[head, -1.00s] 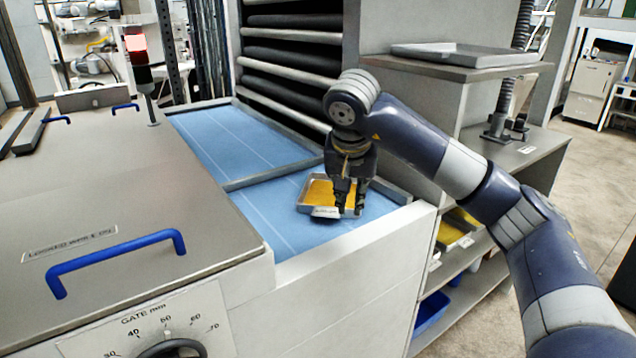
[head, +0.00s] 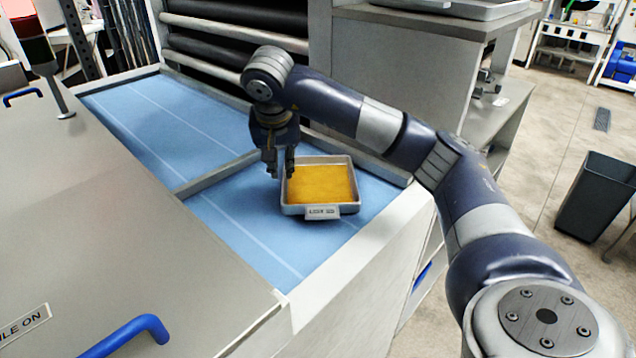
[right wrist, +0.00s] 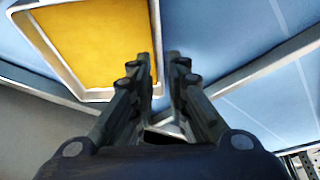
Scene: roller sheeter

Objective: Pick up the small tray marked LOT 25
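The small grey tray (head: 349,207) lies flat on the blue bed, with a yellow-orange layer inside. Its front label (head: 322,212) appears to read LOT 25. My right gripper (head: 281,174) points down at the tray's left wall. In the right wrist view its fingers (right wrist: 160,62) are apart, one on the yellow side and one on the blue side of the tray wall (right wrist: 156,40). I cannot tell whether either finger touches the wall. My left gripper is not in view.
A low grey divider (head: 215,177) crosses the blue bed (head: 235,222) left of the tray. A raised edge and dark rollers (head: 225,35) stand behind. A blue handle (head: 125,338) is at front left. A dark bin (head: 597,195) stands on the floor at right.

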